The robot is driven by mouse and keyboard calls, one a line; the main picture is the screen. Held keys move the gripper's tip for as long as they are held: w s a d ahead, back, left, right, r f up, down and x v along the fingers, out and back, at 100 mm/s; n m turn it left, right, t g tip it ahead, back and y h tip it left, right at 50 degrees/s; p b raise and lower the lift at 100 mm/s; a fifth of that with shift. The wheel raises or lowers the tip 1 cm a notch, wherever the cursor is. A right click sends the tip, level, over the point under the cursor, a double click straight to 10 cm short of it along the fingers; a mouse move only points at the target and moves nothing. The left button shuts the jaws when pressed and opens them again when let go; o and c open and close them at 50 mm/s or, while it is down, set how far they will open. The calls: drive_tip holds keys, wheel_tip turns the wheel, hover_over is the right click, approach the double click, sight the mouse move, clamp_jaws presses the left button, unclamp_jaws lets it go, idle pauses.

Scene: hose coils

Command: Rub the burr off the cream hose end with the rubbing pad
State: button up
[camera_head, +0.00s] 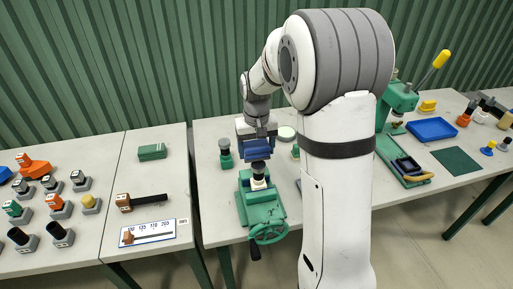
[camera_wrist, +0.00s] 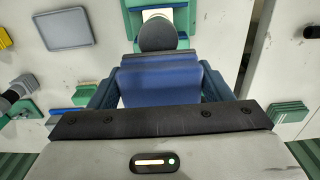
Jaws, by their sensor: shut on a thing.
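My gripper (camera_head: 257,140) is shut on a blue block, apparently the rubbing pad (camera_wrist: 160,82), which spans between the fingers in the wrist view. It hangs over the green vise (camera_head: 262,208). A hose end with a dark round top (camera_head: 258,168) and a cream lower part (camera_head: 258,185) stands upright in the vise, just below the pad. In the wrist view the dark top (camera_wrist: 157,35) shows just beyond the pad, with cream behind it. Whether pad and hose end touch, I cannot tell. The burr cannot be made out.
The vise handwheel (camera_head: 268,232) juts out at the table's front. A dark-topped green fitting (camera_head: 225,152) stands to its left. A green press (camera_head: 400,100) and blue tray (camera_head: 432,129) are at right. The left table holds a green block (camera_head: 152,152) and several fittings.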

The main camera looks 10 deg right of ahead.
drive_tip(key=shift+f, duration=0.15)
drive_tip(key=shift+s, duration=0.55)
drive_tip(key=s+b, duration=0.1)
drive_tip(key=s, duration=0.5)
drive_tip(key=shift+b, duration=0.4)
drive_tip(key=shift+w, duration=0.1)
drive_tip(key=shift+w+p, duration=0.75)
drive_tip(key=shift+w, duration=2.75)
drive_tip(key=shift+a, duration=0.15)
